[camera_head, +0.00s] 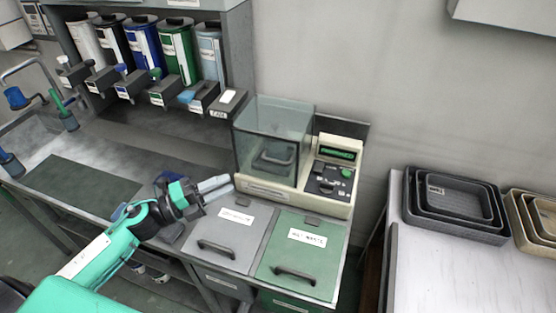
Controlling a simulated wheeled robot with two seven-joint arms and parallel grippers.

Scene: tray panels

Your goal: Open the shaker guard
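The shaker (268,190) is a beige machine at the back of the bench, with a control panel and a green button on its right side. Its guard (292,120) is a clear, greyish box that sits down over the left part of the machine and looks closed. A dark tray-like piece (274,158) shows inside it. My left gripper (228,184) is just left of the machine's front left corner, fingers pointing right. Its fingers lie close together in the picture, and nothing shows between them. I cannot tell whether they touch the machine. My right gripper is out of view.
In front of the shaker are a grey lid (232,232) and a green lid (306,262) with handles. A rack of bottles (143,45) with dispensers stands at the back left. Stacked dark trays (470,233) lie on a light table (440,270) at right.

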